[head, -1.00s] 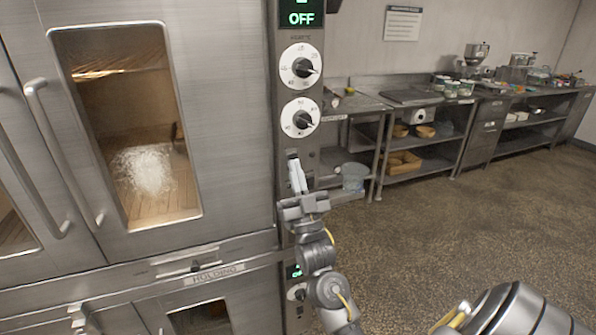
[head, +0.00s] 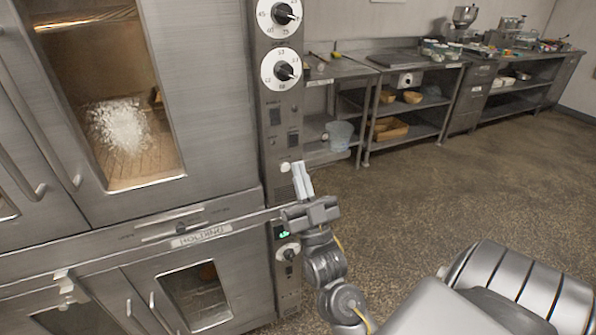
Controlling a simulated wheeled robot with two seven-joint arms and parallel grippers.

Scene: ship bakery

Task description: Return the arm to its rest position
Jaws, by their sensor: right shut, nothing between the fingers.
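My right gripper (head: 302,180) shows near the middle of the head view, its fingers pointing up. It is shut with nothing in it. It appears in front of the lower part of the oven's control panel (head: 281,110); I cannot tell the exact gap between them. My right arm runs down from it to the bottom edge of the view. My left gripper is not in view.
A steel oven (head: 215,100) with glass doors fills the left side. White powder (head: 120,125) shows behind its upper window. A steel bench (head: 430,72) with shelves runs along the back wall. A bucket (head: 339,135) stands on a low shelf. The speckled floor (head: 480,180) is clear.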

